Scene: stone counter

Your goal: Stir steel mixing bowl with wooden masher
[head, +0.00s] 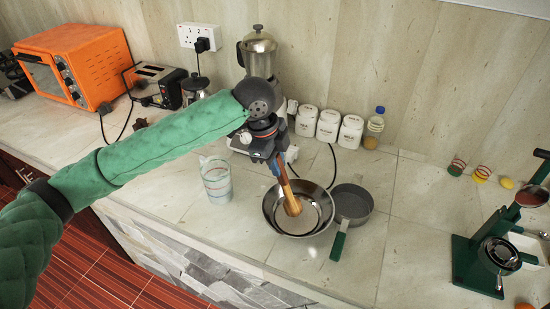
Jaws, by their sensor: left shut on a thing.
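The steel mixing bowl (270,213) stands on the counter near its front edge, in the middle of the head view. The wooden masher (287,186) is tilted, with its lower end inside the bowl. My left gripper (276,165) is above the back of the bowl and shut on the masher's upper part. I cannot tell whether the masher's end touches the bowl's bottom. My right gripper is not in view.
A small pan (352,204) with a green handle stands close to the bowl's right side. A clear measuring cup (216,180) stands to its left. White canisters (328,126) and a bottle (374,128) stand behind. A green machine (478,255) is at far right. The counter between pan and machine is clear.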

